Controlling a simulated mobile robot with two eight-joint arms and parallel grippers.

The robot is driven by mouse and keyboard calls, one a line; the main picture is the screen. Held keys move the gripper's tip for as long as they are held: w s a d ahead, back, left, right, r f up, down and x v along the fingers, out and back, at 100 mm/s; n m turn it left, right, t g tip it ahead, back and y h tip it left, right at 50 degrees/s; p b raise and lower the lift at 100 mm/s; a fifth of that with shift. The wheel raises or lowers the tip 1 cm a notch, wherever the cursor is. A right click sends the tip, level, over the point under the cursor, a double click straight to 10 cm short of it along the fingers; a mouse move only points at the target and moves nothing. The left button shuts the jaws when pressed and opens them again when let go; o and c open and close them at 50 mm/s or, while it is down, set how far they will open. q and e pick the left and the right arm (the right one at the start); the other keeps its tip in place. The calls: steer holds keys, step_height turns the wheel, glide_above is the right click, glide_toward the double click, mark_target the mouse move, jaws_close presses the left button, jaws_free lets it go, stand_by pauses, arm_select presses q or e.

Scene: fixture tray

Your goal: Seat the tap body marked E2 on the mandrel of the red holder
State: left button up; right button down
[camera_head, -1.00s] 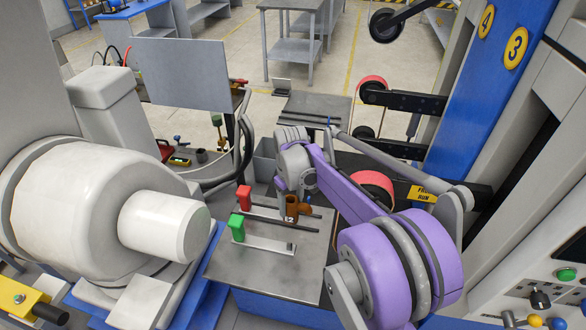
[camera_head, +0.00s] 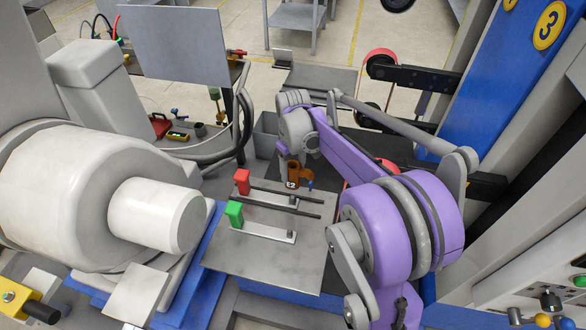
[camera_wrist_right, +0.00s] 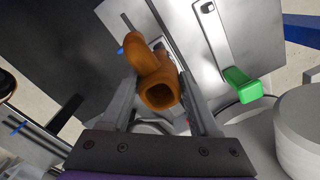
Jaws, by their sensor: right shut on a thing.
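The orange-brown tap body (camera_head: 293,170), with an E2 label at its lower end, is held by my right gripper (camera_head: 298,160) over the far part of the grey tray. In the right wrist view, the tap body (camera_wrist_right: 158,85) sits between the two fingers of my right gripper (camera_wrist_right: 162,105), its square open end facing the camera. The red holder (camera_head: 242,181) stands on the tray to the left of the tap body. Its mandrel cannot be made out clearly. The tap body looks apart from the red block. My left gripper is not in view.
A green holder (camera_head: 234,213) stands nearer than the red one; it also shows in the right wrist view (camera_wrist_right: 242,85). Thin dark bars cross the tray (camera_head: 265,265). A large white machine (camera_head: 90,195) stands left. The tray's near part is clear.

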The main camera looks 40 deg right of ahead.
steer(key=b, duration=0.3)
glide_above(293, 197)
steer(key=shift+f, duration=2.9)
steer(key=shift+f+b, duration=1.55)
steer(key=shift+f, duration=0.5)
steer(key=shift+c, duration=0.2)
jaws_free()
step_height(293, 197, up, 11)
steer(key=p, duration=0.1)
steer(key=s+a+f+t+p, duration=0.3)
steer(key=s+a+t+p, duration=0.1)
steer(key=s+a, duration=1.3)
steer(key=shift+s+a+t, duration=0.35)
steer(key=shift+a+t, duration=0.05)
steer(key=shift+t, duration=0.3)
